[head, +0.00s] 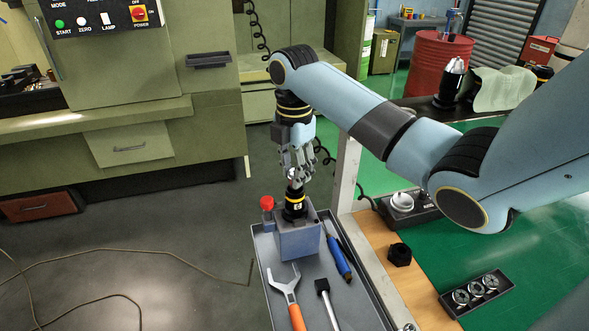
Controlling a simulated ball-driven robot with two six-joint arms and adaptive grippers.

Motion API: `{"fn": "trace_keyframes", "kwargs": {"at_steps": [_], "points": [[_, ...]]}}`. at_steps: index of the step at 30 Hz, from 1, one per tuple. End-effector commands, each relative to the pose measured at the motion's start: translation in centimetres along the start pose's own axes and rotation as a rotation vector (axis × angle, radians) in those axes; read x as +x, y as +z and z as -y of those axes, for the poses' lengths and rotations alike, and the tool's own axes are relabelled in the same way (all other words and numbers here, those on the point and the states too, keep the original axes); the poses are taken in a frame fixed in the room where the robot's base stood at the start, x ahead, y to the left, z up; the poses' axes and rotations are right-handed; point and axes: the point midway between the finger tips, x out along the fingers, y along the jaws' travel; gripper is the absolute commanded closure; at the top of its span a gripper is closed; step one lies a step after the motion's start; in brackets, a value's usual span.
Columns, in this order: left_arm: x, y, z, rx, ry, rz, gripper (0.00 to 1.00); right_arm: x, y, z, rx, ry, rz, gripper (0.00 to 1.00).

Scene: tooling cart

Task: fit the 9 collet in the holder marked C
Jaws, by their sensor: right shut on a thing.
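My right gripper (295,174) points down and is shut on a small silver piece (295,184), which looks like a collet; its number cannot be read. The piece is right at the mouth of a black holder (295,207) with a yellow band. I cannot tell how deep it sits. The holder stands upright in a blue-grey block (298,241) on the cart tray; the small mark on it is too small to read surely. Several silver collets (476,290) lie in a small black rack at the lower right. My left gripper is not in view.
The grey tray (262,262) holds an orange-handled spanner (289,296), a black-headed tool (325,300), a blue tool (338,257) and a red-capped item (267,204). A black nut (399,254) sits on the wooden top, near a white round part (402,201).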

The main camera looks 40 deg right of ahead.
Motion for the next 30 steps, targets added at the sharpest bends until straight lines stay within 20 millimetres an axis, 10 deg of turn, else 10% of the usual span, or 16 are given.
{"fn": "trace_keyframes", "kwargs": {"at_steps": [30], "points": [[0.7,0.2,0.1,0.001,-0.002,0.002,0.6,1.5,0.0,0.0,0.0,0.0,0.0,1.0]]}}
